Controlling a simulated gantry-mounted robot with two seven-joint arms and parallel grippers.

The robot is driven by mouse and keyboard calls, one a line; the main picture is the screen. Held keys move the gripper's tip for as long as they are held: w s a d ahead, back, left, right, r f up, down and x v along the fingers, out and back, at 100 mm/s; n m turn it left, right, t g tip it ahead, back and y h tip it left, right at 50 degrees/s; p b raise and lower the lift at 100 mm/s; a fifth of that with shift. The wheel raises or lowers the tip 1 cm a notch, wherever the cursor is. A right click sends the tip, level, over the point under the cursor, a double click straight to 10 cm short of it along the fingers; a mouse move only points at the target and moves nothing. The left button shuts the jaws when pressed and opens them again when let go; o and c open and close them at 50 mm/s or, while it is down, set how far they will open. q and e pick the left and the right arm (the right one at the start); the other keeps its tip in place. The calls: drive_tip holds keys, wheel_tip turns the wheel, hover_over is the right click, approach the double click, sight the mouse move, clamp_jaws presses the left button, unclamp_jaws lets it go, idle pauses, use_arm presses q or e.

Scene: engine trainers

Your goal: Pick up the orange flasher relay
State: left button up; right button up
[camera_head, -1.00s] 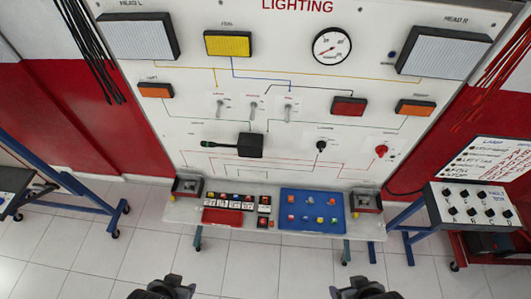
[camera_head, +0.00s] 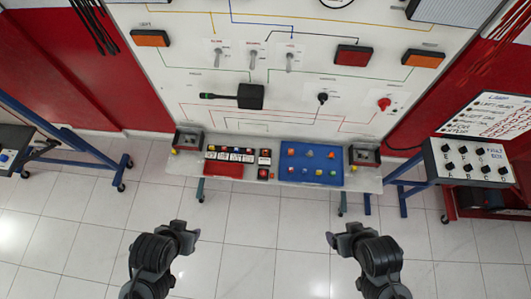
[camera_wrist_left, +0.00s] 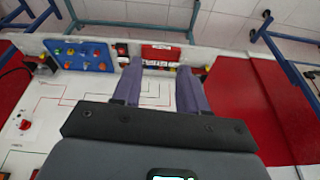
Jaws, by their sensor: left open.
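Small coloured parts lie in a blue tray (camera_head: 314,171) on the shelf below the lighting board. One orange part (camera_head: 331,155) is at the tray's back right; another orange-looking part (camera_head: 309,154) is beside it. I cannot tell which one is the flasher relay. My left gripper (camera_head: 189,236) is in front of the shelf, apart from the tray and to its left. In the left wrist view its two fingers (camera_wrist_left: 160,90) are spread with nothing between them. My right gripper (camera_head: 337,240) is in front of the shelf, apart from the tray; its fingertips are unclear.
A rack of small parts (camera_head: 236,153) and a red tray (camera_head: 223,171) are left of the blue tray. Dark boxes (camera_head: 188,140) and (camera_head: 364,156) stand at the shelf ends. A fault box (camera_head: 470,162) is at the right. Tiled floor lies in front.

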use_arm(q)
drive_tip(key=shift+a, duration=0.1)
drive_tip(key=o, duration=0.3)
drive_tip(key=shift+o, duration=0.2)
